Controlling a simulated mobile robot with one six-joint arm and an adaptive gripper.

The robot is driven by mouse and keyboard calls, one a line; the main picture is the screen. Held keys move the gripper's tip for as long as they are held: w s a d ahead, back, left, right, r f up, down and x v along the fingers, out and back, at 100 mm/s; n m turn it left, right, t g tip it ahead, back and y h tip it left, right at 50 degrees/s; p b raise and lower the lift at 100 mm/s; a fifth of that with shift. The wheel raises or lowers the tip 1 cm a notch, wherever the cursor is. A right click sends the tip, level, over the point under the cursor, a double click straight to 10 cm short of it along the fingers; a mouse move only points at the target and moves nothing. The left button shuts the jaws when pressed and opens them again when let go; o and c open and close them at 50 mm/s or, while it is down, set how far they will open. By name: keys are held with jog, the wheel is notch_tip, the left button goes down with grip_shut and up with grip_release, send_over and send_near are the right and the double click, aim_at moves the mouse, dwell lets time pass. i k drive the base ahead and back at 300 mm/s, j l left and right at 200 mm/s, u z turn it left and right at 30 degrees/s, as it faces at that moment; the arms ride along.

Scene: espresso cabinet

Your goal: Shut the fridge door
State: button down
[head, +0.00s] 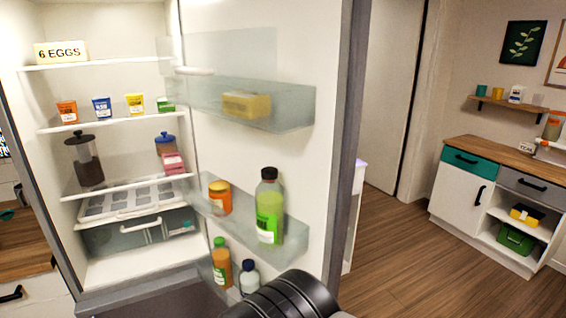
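The fridge (125,272) stands open at the left, its lit shelves in full view. The fridge door (301,50) is swung wide open, with its inner side and bins facing me. The door's edge (345,130) runs upright near the middle of the picture. A dark rounded part of my arm shows at the bottom centre, in front of the door's lower part. My gripper itself is not in view, so I cannot see whether it touches the door.
Door bins hold a green bottle (269,207), an orange jar (220,197) and smaller bottles. Fridge shelves hold an egg box (61,52), several small cartons and a dark press (84,162). Wooden floor (410,255) is clear to the right, before a cabinet (461,188).

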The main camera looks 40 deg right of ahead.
aim_at(310, 57)
jog(key=l+u, duration=0.2)
jog(key=l, duration=0.4)
jog(key=l+u, duration=0.2)
jog(key=l, duration=0.35)
jog(key=l+u, duration=0.2)
jog(key=l, duration=0.4)
jog(key=l+u, duration=0.2)
jog(key=l, duration=0.4)
jog(key=k+l+u, duration=0.2)
jog(key=l, duration=0.35)
jog(key=k+l+u, duration=0.15)
jog(key=k+u, duration=0.15)
jog(key=k, duration=0.2)
